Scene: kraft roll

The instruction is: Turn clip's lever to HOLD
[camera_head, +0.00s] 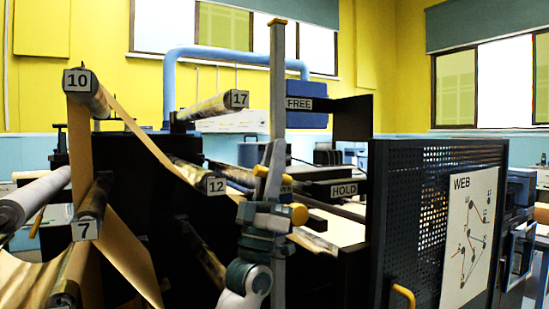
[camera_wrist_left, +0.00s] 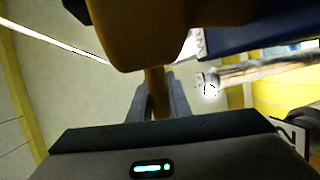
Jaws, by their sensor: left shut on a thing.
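The clip's FREE plate (camera_head: 299,104) is on a blue box, and its HOLD plate (camera_head: 343,190) is lower right. My left gripper (camera_head: 275,152) is between them in height, just left of both in the head view. In the left wrist view, the grey fingers of my left gripper (camera_wrist_left: 158,100) are shut on an amber-brown stem, which I take for the lever (camera_wrist_left: 155,80). A larger amber piece fills the top of that view. In the head view my arm hides most of the lever, so its exact angle cannot be told. My right gripper is out of view.
A grey post (camera_head: 278,60) stands by my left gripper. Rollers with kraft web lie left, including roller 17 (camera_head: 212,108) and roller 12 (camera_head: 196,174). A dark perforated cabinet (camera_head: 390,210) with a WEB diagram (camera_head: 467,240) stands right. A blue pipe (camera_head: 169,90) arches behind.

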